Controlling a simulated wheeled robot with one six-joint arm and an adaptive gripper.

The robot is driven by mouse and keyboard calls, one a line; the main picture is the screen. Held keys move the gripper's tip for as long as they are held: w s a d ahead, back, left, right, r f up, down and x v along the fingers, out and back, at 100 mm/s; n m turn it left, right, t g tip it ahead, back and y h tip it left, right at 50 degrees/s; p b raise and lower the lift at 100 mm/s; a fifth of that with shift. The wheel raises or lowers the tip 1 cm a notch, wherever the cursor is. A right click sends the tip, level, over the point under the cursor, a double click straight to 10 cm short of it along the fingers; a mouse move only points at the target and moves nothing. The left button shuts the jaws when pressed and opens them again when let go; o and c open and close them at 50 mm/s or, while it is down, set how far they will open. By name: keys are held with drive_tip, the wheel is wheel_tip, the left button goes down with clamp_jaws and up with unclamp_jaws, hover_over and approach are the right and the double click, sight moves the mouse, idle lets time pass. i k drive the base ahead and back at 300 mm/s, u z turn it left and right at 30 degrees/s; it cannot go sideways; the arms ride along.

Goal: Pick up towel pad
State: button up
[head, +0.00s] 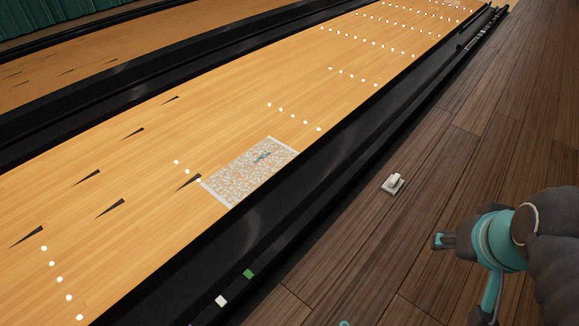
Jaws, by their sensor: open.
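A small pale pad with a raised grip on top (393,184), which looks like the towel pad, lies on the dark plank floor right of the lane's black edge. My gripper (440,241) is at the lower right, to the right of the pad and nearer the camera. It is open and apart from the pad, with nothing seen in it. My own arm partly hides its jaws.
A black gutter (290,205) divides lane from floor. A green block (248,274) and a white block (221,300) sit along it. Floor around the pad is clear.

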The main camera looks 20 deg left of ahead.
sight(393, 183)
drive_tip(key=u, duration=0.2)
drive_tip(key=i, duration=1.3)
drive_tip(key=z, duration=0.35)
